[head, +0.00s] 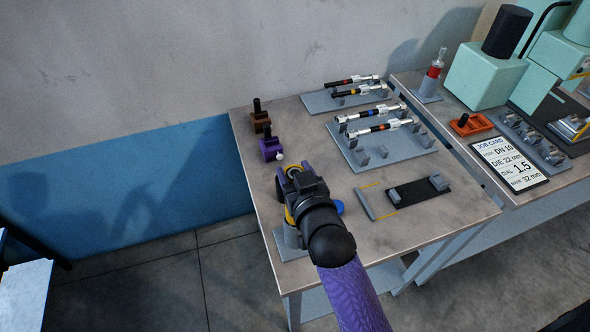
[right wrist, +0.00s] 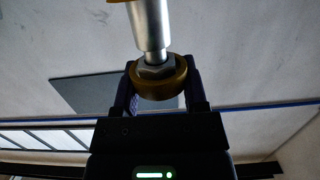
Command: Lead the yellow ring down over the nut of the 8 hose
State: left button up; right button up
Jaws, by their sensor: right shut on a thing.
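In the right wrist view, my right gripper (right wrist: 160,92) is shut on the brass-yellow ring (right wrist: 176,86), with one finger on each side. A grey hex nut (right wrist: 155,71) at the end of a silver hose fitting (right wrist: 150,28) shows at the ring's opening. The ring seems to surround the nut's edge; how deep the nut sits in it I cannot tell. In the head view, my right gripper (head: 299,182) is over the left part of the table, and my wrist hides most of the ring and nut. My left gripper is not in view.
Several hose pieces with coloured bands lie on grey racks (head: 384,155) at the back. Brown (head: 259,122) and purple (head: 271,149) blocks stand at the left edge. A blue disc (head: 338,206) is just right of my wrist. The job card (head: 509,161) lies on the right bench.

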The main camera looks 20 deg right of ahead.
jog(key=shift+f, duration=0.15)
jog(key=o, duration=1.3)
jog(key=shift+s, duration=0.1)
jog(key=s+r, duration=0.1)
jog(key=s, duration=0.8)
jog(key=shift+s+d+r, duration=0.15)
jog(key=shift+s+r, duration=0.1)
jog(key=shift+s, duration=0.05)
